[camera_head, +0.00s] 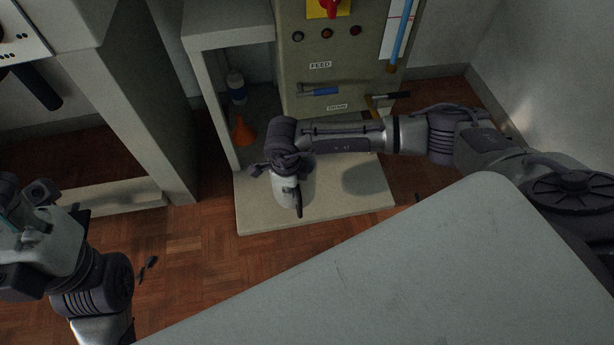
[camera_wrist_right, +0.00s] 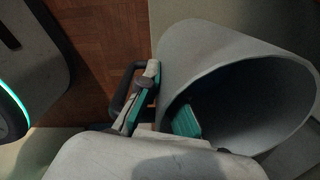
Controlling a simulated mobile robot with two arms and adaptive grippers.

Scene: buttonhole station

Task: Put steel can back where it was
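The steel can is a grey open cylinder (camera_wrist_right: 205,45) that fills the right of the right wrist view, its mouth tilted toward the camera. My right gripper (camera_wrist_right: 162,112) straddles its rim: one teal-padded finger is outside the wall, the other inside the mouth. Whether the pads press on the wall is unclear. In the head view my right gripper (camera_head: 298,205) points down over the pale base slab; I cannot make out the can there. What the can rests on, if anything, is hidden. My left gripper (camera_head: 18,215) is at the left edge, its fingers unclear.
A grey tabletop (camera_head: 430,270) fills the lower right.

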